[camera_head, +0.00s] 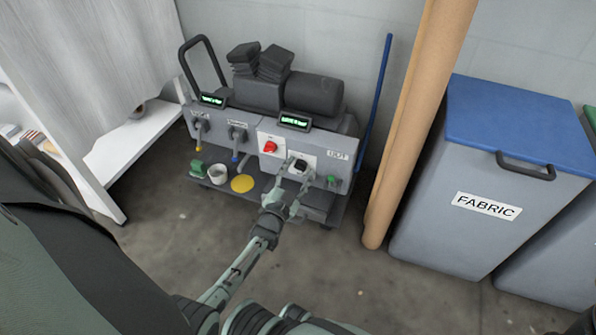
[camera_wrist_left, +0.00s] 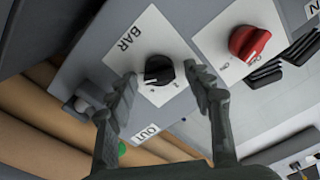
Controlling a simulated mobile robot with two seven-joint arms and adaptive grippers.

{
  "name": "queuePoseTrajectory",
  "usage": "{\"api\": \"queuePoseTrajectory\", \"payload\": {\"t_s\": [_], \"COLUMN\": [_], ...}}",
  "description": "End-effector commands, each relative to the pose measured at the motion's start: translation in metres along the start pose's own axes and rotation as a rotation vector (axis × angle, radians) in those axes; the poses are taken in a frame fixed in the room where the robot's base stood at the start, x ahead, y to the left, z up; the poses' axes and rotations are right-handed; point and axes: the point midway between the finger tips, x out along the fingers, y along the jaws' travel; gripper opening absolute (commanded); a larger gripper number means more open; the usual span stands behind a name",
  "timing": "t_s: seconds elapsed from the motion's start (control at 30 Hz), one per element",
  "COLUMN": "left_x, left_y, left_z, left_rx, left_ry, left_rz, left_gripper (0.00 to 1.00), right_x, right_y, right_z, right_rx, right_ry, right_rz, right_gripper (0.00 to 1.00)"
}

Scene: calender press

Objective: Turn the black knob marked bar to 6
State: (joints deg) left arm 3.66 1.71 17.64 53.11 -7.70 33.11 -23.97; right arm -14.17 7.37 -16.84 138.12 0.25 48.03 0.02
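The black knob (camera_wrist_left: 158,70) sits on a white plate marked BAR (camera_wrist_left: 128,42) on the grey machine panel. In the left wrist view, my left gripper (camera_wrist_left: 160,82) is open, with one finger on each side of the knob and gaps to it. I cannot tell how deep the fingertips reach around it. In the head view the knob (camera_head: 300,166) shows between the fingers of my left gripper (camera_head: 297,172), and the plate is partly covered. The scale figures are too small to read. My right gripper does not show.
A red switch (camera_head: 270,147) is beside the black knob on the same panel. An OUT label (camera_head: 337,155) and a green-ended fitting (camera_head: 331,180) are on its other side. A cup (camera_head: 217,174) and yellow disc (camera_head: 242,184) lie on the ledge below. A brown roll (camera_head: 415,120) stands right.

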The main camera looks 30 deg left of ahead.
Motion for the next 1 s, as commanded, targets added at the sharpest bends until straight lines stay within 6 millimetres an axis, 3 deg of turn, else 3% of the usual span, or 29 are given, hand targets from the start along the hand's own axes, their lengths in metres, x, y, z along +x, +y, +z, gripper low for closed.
{"api": "queuePoseTrajectory", "payload": {"t_s": [0.37,0.8,1.0], "left_x": [0.000,-0.001,0.000], "left_y": [-0.004,-0.042,-0.051], "left_z": [-0.007,-0.070,-0.085], "left_rx": [0.000,0.000,-0.001], "left_ry": [0.002,0.002,0.001], "left_rz": [-0.001,-0.001,0.000], "left_gripper": [0.52,0.52,0.52], "right_x": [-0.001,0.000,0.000], "right_y": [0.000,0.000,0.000], "right_z": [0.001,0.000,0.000], "right_rx": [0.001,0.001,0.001], "right_ry": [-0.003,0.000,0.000], "right_rz": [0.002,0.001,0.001], "right_gripper": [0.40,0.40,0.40]}}
